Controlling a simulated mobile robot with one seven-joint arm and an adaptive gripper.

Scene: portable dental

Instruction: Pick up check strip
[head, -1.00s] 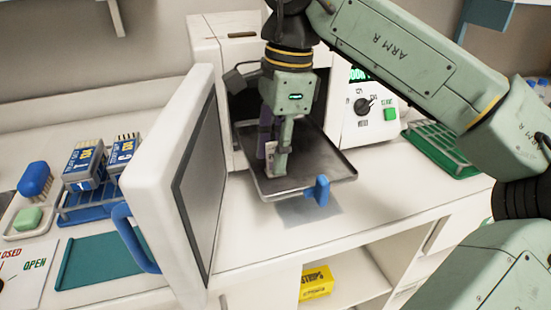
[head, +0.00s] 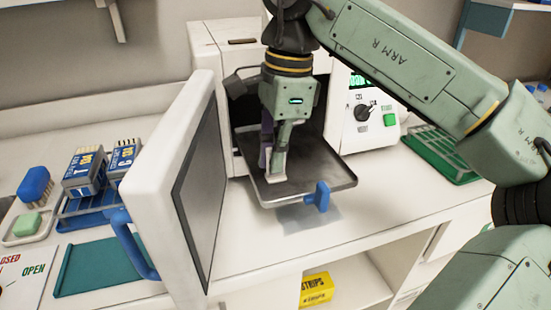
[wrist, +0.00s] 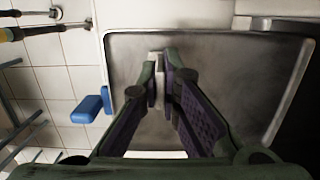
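The check strip (wrist: 159,62) is a small pale piece between my fingertips in the wrist view; most of it is hidden by the fingers. My gripper (wrist: 160,80) has its two fingers close together at the tips, one on each side of the strip, and looks shut on it. In the head view my gripper (head: 274,172) points down over the dark metal tray (head: 318,180), with its tips low near the tray floor. I cannot tell whether the strip touches the tray.
The tray has a blue handle (head: 319,196) and sticks out of a white sterilizer (head: 213,42). Its open door (head: 160,165) stands just left of my gripper. A blue rack (head: 90,212) and teal mat (head: 104,266) lie left, a green rack (head: 440,150) right.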

